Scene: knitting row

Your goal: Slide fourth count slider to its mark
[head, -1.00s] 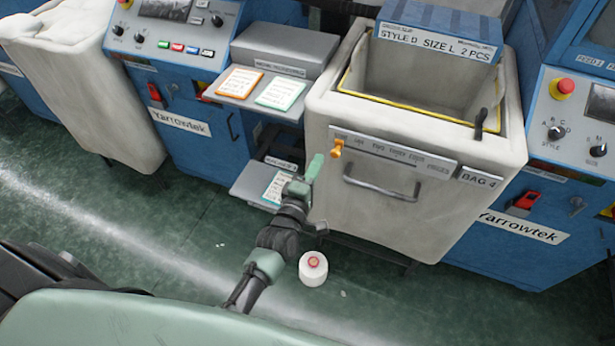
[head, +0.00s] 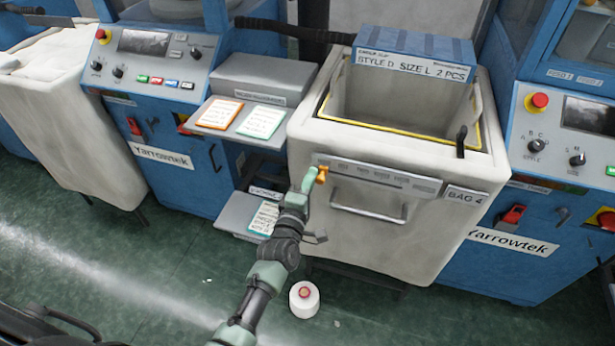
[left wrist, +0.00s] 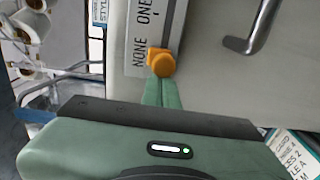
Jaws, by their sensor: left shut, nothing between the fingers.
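The orange count slider (head: 322,174) sits at the left end of the grey count strip (head: 380,179) on the front of the pale bin labelled BAG 4. In the left wrist view the slider knob (left wrist: 161,63) is beside the word NONE on the strip (left wrist: 143,40); ONE is printed farther along. My left gripper (head: 311,180) is shut and empty, its green fingertips right at the slider's left side. In the left wrist view its fingertips (left wrist: 161,82) meet the knob's lower edge; whether they touch I cannot tell. My right gripper is not in view.
A bar handle (head: 368,207) is below the strip, and a dark lever (head: 461,140) stands at the bin's right rim. A shelf (head: 238,122) with two cards is to the left. A white yarn cone (head: 304,299) stands on the floor.

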